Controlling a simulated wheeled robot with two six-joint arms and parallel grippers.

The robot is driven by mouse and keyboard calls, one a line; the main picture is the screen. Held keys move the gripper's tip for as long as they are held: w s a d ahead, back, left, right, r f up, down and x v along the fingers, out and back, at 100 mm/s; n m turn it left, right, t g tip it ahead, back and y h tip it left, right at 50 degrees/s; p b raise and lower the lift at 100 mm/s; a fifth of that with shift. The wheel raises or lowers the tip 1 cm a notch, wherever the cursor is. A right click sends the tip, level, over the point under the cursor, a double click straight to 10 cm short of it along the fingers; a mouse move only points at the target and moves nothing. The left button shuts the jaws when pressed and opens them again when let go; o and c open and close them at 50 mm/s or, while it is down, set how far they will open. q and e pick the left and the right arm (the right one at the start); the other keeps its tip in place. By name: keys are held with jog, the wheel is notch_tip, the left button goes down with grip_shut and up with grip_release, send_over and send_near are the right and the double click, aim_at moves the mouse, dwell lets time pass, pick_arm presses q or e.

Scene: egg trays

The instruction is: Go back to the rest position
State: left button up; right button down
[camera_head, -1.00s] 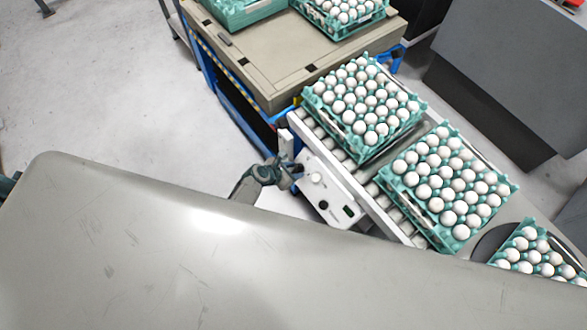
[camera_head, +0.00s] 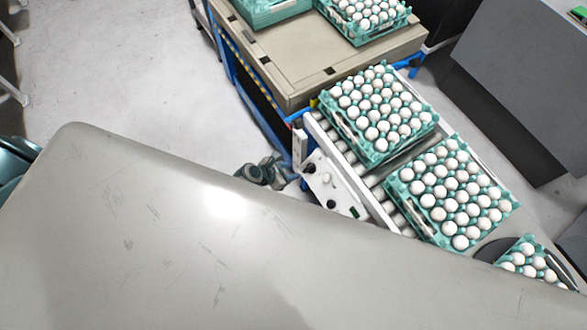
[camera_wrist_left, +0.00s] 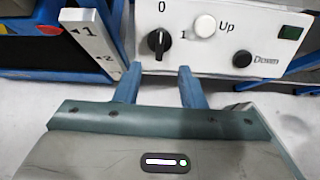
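My left gripper (camera_head: 272,174) shows in the head view beyond the edge of my grey body panel, just left of the white control box (camera_head: 335,188). In the left wrist view the two blue fingers of my left gripper (camera_wrist_left: 160,88) stand apart with nothing between them. They point toward the control box (camera_wrist_left: 215,62), which has a black 0/1 knob (camera_wrist_left: 155,43), a white Up button (camera_wrist_left: 204,26) and a black Down button (camera_wrist_left: 242,60). The knob looks apart from the fingers. My right gripper is not seen.
Egg trays (camera_head: 352,146) full of white eggs stand on the roller conveyor (camera_head: 335,147). A beige table (camera_head: 290,65) holds another egg tray (camera_head: 375,41) and a stack of green trays (camera_head: 262,13). The floor (camera_head: 130,70) at the left is clear.

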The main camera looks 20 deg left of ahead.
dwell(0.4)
pick_arm(q)
jog(key=s+a+f+m+g+y+b, duration=0.25)
jog(key=s+f+m+b, duration=0.2)
jog(key=s+f, duration=0.4)
jog(key=s+a+f+m+g+y+b, duration=0.1)
jog(key=s+a+f+m+b, duration=0.4)
jog(key=f, duration=0.7)
jog(key=s+a+f+m+g+y+b, duration=0.1)
jog(key=s+a+f+m, duration=0.1)
jog(key=s+f+m, duration=0.3)
jog(key=s+a+f+m+g+y+b, duration=0.1)
jog(key=s+f+m, duration=0.4)
jog(key=s, duration=0.7)
jog(key=s+a+f+m+g+y+b, duration=0.1)
jog(key=s+a+f+m+b, duration=0.2)
jog(key=s+f+m, duration=0.2)
jog(key=s+m, duration=0.3)
jog(key=m, duration=0.1)
jog(key=shift+s+a, duration=0.2)
jog(key=shift+a, duration=0.1)
jog(key=shift+f, duration=0.1)
